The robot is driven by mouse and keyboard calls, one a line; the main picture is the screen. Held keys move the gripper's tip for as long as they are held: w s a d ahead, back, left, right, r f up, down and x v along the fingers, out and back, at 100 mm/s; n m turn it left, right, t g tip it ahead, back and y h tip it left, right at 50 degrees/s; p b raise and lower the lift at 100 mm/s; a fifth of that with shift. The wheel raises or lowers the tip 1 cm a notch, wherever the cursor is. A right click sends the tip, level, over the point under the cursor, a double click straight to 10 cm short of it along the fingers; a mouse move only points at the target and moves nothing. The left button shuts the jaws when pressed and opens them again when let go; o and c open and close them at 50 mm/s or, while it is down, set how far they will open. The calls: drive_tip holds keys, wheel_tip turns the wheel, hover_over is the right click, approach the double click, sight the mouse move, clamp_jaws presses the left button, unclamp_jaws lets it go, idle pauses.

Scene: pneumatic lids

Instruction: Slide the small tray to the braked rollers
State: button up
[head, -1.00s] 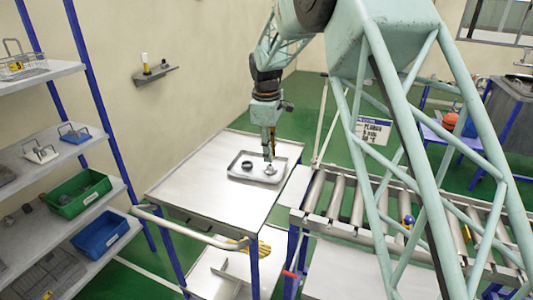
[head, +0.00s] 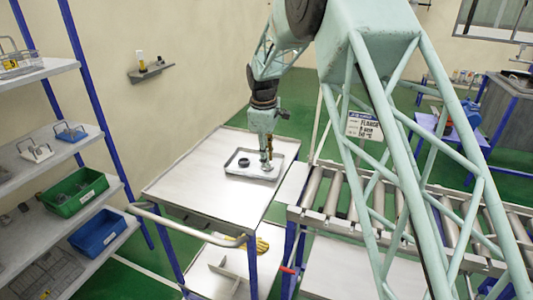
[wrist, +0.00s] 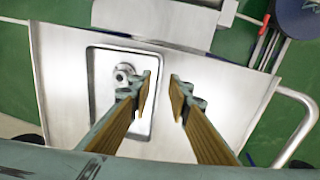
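The small tray (head: 234,172) is a shallow grey metal tray on the cart top, near its far right corner. A dark ring (head: 244,162) lies in its left part. A round metal part with a hole (wrist: 123,73) lies in the tray in the wrist view. My gripper (head: 266,170) is low at the right part of the tray. In the wrist view my gripper (wrist: 161,88) has its two fingers apart, one over the tray and one beyond its right rim (wrist: 157,105). Nothing shows between them but rim and bare cart top. Touching cannot be told. The rollers (head: 335,196) lie right of the cart.
The bare cart top (head: 195,188) is clear left of the tray. A plate (head: 292,183) lies between cart and rollers. The cart's handle (head: 180,222) is at the front left. Shelves with a green bin (head: 75,193) and a blue bin (head: 98,235) stand at left.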

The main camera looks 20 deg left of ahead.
drive_tip(key=shift+w+f, duration=0.2)
drive_tip(key=shift+f, duration=1.4)
drive_tip(key=shift+w+f, duration=0.25)
drive_tip(key=shift+f, duration=1.35)
drive_tip(key=shift+w+f, duration=0.2)
drive_tip(key=shift+f, duration=1.4)
drive_tip(key=shift+c, duration=0.6)
clamp_jaws()
